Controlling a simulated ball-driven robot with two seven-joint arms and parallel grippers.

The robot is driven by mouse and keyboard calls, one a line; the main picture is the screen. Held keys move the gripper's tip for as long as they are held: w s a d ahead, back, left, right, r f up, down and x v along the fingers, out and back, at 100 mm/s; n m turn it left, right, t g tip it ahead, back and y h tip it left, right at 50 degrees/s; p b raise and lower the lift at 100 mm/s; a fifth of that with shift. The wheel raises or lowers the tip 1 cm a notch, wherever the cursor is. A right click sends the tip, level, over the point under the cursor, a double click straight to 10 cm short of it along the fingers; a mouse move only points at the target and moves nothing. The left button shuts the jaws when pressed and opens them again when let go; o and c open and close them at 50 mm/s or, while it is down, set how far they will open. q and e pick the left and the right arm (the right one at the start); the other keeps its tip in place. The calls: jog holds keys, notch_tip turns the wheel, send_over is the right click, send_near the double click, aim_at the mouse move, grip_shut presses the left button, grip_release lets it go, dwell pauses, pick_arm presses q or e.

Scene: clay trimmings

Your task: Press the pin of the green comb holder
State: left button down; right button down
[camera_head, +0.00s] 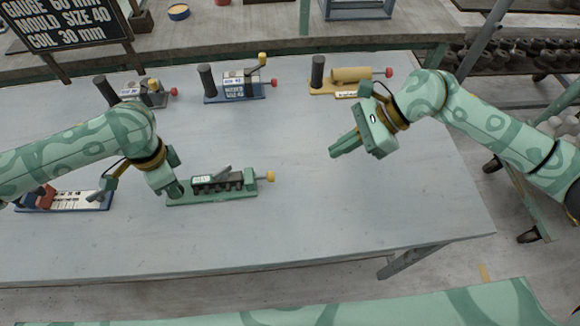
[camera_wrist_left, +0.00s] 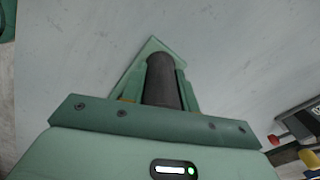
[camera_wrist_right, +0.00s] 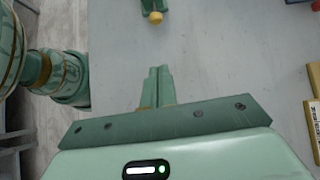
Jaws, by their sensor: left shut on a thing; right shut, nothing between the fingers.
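The green comb holder (camera_head: 240,196) lies on the grey table, near its front, with a dark comb and a grey lever on top. Its pin ends in a yellow knob (camera_head: 270,176) sticking out to the right; the knob (camera_wrist_right: 155,17) also shows at the top of the right wrist view. My left gripper (camera_head: 178,190) is shut on the holder's dark upright post (camera_wrist_left: 162,80), at its left end, above the green base (camera_wrist_left: 150,48). My right gripper (camera_head: 333,153) is shut and empty, up and right of the knob and apart from it; its closed fingers (camera_wrist_right: 156,85) show in its wrist view.
Other holders stand along the back: a grey one (camera_head: 153,100), a blue one (camera_head: 238,96) and a yellow one (camera_head: 345,91), with red knobs. Another blue holder (camera_head: 65,203) lies at the left under my arm. A dark sign (camera_head: 70,22) stands back left. The right front table is clear.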

aim_at(272, 175)
jog(key=x, duration=0.9)
jog(key=shift+a+f, duration=0.2)
jog(key=shift+a, duration=0.05)
jog(key=a, duration=0.3)
jog(key=shift+s+a+f, duration=0.1)
jog(key=shift+a+f, duration=0.05)
jog(key=shift+a, duration=0.45)
jog(key=shift+s+a, duration=0.1)
jog(key=shift+a, duration=1.35)
pick_arm(q)
jog(key=shift+d, duration=0.1)
